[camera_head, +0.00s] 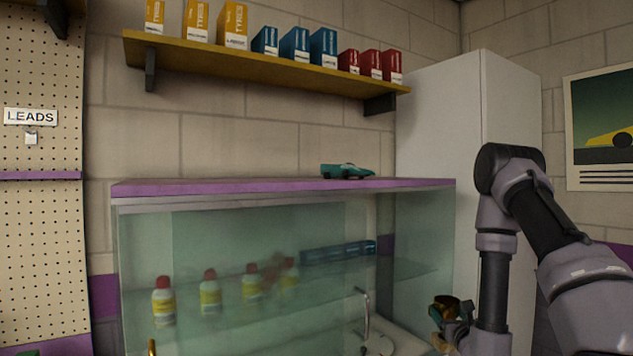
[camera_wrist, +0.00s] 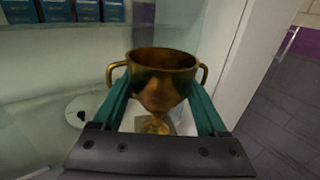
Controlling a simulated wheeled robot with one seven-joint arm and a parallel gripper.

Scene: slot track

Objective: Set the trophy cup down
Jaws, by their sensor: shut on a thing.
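The gold trophy cup (camera_wrist: 161,75) has two handles and a stem on a base. In the wrist view it stands between the two green fingers of my gripper (camera_wrist: 163,108), which is shut on it. In the head view the cup (camera_head: 446,303) shows small at the lower right, with my gripper (camera_head: 450,325) around it, in front of the cabinet's right end. The cup looks upright in the wrist view. A pale surface shows below its base (camera_wrist: 157,125); I cannot tell whether the base touches it.
A chrome upright handle (camera_head: 365,314) stands left of my gripper. A white locker (camera_head: 440,120) is behind.

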